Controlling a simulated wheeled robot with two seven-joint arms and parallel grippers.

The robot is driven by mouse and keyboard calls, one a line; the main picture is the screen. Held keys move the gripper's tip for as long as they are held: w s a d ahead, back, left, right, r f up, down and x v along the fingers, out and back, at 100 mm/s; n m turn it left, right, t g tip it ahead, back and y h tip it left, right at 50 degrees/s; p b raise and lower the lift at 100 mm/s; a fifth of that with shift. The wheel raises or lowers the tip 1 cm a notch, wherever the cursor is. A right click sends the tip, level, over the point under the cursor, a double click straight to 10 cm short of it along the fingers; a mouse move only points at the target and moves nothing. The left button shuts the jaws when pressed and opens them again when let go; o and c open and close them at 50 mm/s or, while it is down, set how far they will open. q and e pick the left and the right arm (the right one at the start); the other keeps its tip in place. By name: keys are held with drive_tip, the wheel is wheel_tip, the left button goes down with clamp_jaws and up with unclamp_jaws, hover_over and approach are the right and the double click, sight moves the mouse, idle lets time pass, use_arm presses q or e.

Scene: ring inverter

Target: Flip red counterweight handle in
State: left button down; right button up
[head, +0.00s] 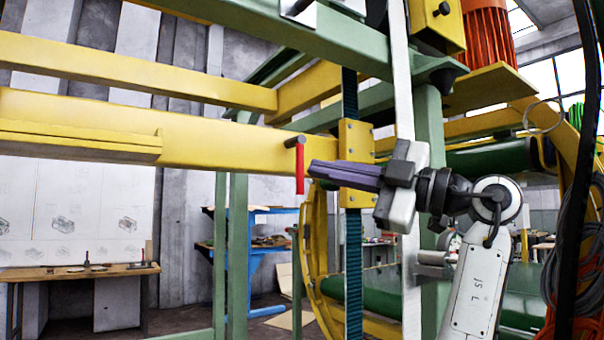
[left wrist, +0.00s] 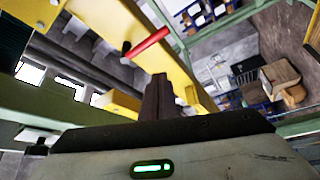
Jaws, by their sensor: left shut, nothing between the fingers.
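The red counterweight handle (head: 300,170) hangs down from a dark pivot pin at the side of a yellow beam (head: 220,140). In the left wrist view the red handle (left wrist: 148,46) sticks out from the yellow beam, just beyond the fingers. My left gripper (head: 312,170) is shut and empty, with its dark fingers pointing left. Its tips are just right of the handle in the head view; I cannot tell whether they touch it. The shut fingers also show in the left wrist view (left wrist: 158,82). My right gripper is not in view.
A yellow bracket (head: 356,135) on a dark toothed vertical rail (head: 354,260) stands close behind my left fingers. A green post (head: 430,130) stands near my left wrist. A blue shelf (head: 262,240) and a wooden workbench (head: 60,272) are farther back.

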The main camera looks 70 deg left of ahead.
use_arm(q)
drive_tip(key=shift+w+d, duration=1)
drive_tip(key=shift+d, duration=0.1)
